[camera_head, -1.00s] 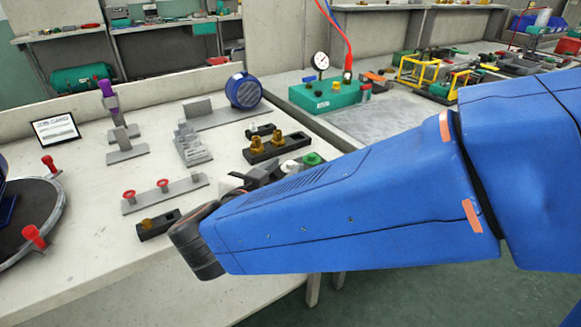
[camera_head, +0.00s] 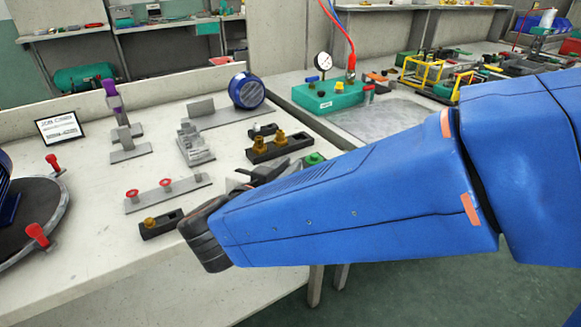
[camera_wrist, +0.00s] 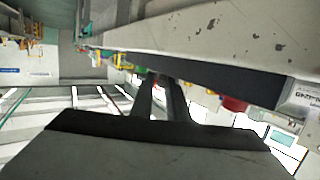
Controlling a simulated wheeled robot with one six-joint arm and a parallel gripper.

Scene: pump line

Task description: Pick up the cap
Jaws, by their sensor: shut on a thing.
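My gripper (camera_head: 256,177) is low over the near right part of the bench, partly hidden behind my blue arm. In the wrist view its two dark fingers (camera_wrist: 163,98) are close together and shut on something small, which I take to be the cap. The cap itself cannot be made out in either view now; the fingers and arm hide that spot. A green round piece (camera_head: 314,158) stands just beyond the fingers.
A black block with brass fittings (camera_head: 280,147) stands behind the gripper. A small black holder (camera_head: 161,225) and a grey rail with red knobs (camera_head: 168,193) lie to the left. A green gauge box (camera_head: 328,95) stands farther back. The bench's front edge is close.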

